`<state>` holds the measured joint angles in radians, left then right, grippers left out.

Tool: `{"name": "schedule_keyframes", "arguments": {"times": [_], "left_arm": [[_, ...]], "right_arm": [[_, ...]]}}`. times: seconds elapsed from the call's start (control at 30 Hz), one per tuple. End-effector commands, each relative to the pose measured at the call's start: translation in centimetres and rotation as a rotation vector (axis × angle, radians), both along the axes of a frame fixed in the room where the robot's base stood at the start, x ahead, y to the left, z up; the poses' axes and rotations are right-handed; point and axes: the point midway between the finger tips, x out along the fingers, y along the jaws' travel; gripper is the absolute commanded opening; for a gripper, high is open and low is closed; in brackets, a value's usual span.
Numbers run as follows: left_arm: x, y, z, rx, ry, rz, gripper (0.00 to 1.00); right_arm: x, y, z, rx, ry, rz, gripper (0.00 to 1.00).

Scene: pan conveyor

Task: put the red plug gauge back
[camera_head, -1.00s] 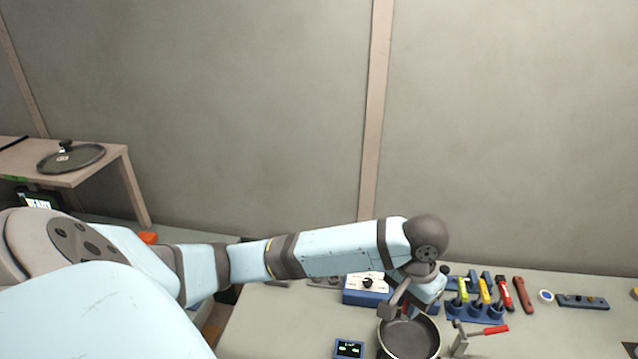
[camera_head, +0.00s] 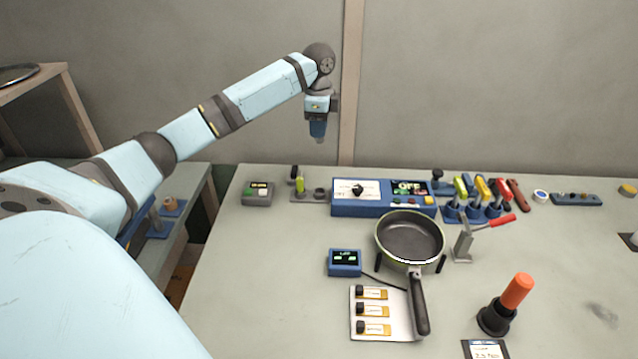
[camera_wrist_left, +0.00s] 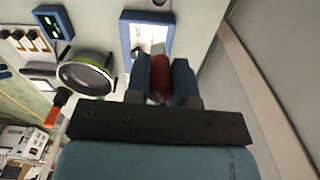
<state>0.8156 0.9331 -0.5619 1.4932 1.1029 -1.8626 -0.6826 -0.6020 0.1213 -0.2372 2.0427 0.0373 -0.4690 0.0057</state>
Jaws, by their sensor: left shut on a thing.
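My left gripper (camera_head: 318,132) hangs in the air near the back wall, above and behind the table. In the left wrist view its blue fingers (camera_wrist_left: 160,85) are shut on a red cylinder, the red plug gauge (camera_wrist_left: 160,76), with a pale tip. In the head view the gauge cannot be made out. A blue rack (camera_head: 475,215) stands at the back right of the table, with green, yellow and red handled tools in it. My right gripper is not in view.
A blue control box (camera_head: 380,208) and a small stand with a lime-handled piece (camera_head: 300,184) are at the back. A pan (camera_head: 410,238), a red-levered clamp (camera_head: 465,243) and an orange-handled tool (camera_head: 517,290) stand forward. The table's left front is clear.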

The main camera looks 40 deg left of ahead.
Motion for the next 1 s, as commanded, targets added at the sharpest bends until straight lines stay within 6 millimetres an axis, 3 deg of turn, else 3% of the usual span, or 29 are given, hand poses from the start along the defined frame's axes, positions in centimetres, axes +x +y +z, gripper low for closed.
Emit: {"name": "schedule_keyframes", "arguments": {"times": [0.2,0.4,0.73,1.0], "left_arm": [[-0.1,-0.1,-6.2,0.0,0.006,0.0,0.04],[-0.1,-0.1,-10.7,0.0,0.005,0.001,0.04],[-0.1,-0.1,-13.5,0.0,0.003,0.001,0.04],[-0.1,-0.1,-17.8,0.001,0.004,0.001,0.04]], "right_arm": [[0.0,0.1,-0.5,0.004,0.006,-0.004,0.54],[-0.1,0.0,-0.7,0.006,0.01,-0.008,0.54],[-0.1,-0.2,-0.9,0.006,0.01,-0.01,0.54],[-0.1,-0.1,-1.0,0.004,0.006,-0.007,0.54]]}}
